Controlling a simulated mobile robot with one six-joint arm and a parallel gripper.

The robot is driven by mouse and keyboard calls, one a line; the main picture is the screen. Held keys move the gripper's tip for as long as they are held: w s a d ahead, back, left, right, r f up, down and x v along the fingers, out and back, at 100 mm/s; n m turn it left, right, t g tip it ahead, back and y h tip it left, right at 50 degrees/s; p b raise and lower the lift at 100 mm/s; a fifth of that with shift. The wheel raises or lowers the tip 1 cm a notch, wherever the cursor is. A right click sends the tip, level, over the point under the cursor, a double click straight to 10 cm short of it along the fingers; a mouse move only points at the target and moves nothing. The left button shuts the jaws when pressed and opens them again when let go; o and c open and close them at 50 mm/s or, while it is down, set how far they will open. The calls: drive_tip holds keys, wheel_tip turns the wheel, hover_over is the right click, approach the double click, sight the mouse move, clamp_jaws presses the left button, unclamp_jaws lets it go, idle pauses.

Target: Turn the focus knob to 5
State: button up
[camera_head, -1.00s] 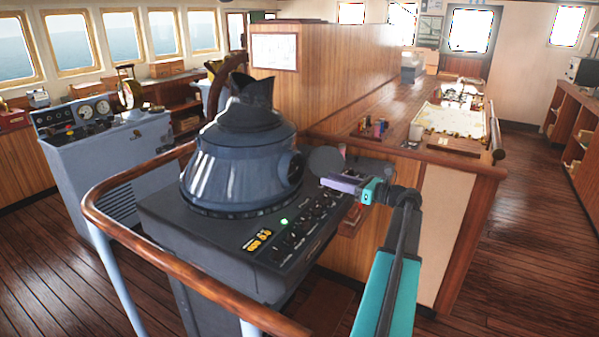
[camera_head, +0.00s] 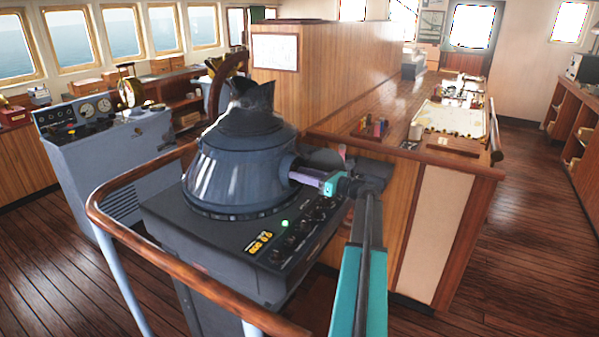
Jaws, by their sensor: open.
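The dark radar console (camera_head: 165,225) with its wide cone-shaped hood (camera_head: 235,165) stands in the middle. Its sloped panel carries a row of small black knobs (camera_head: 303,228), a green light (camera_head: 285,223) and a yellow display (camera_head: 259,242). The labels are too small to read, so I cannot tell which knob is focus or where it points. My gripper (camera_head: 293,172), purple and teal, is open and in front of the hood's right side in the picture, above the far end of the panel. It appears apart from the knobs. My arm comes up from below and hides part of the console's right side.
A wooden handrail (camera_head: 95,205) curves around the console's left and front. A wood-topped cabinet (camera_head: 455,225) stands close on the right. A grey control stand (camera_head: 95,150) is at the left. The wooden floor is free at the far right.

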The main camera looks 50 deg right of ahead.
drive_tip(key=shift+w+a, duration=0.1)
drive_tip(key=shift+w, duration=0.45)
drive_tip(key=c, duration=0.8)
drive_tip(key=shift+s+a, duration=0.1)
drive_tip(key=shift+a, duration=0.2)
clamp_jaws()
drive_tip(key=shift+d+f, duration=0.1)
drive_tip(key=shift+d, duration=0.15)
